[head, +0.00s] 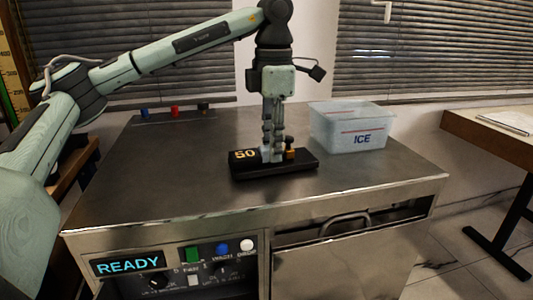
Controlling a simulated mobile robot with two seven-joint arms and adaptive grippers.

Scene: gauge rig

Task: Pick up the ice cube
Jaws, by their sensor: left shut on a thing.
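My left gripper (271,153) points straight down over a black block (300,163) marked "50" on the metal bench top. Its fingers are shut on a small pale piece, which looks like the ice cube (266,155). The fingers hide most of it, and I cannot tell whether it touches the block. A translucent tub (330,133) labelled "ICE" stands just right of the block. What is inside the tub is hard to make out. My right gripper is not in view.
A small brass-coloured fitting (290,146) stands on the block beside the fingers. Blue, red and dark items sit on a rack (175,118) at the back left. The bench top (170,170) is clear on the left. Its front panel (128,264) reads "READY".

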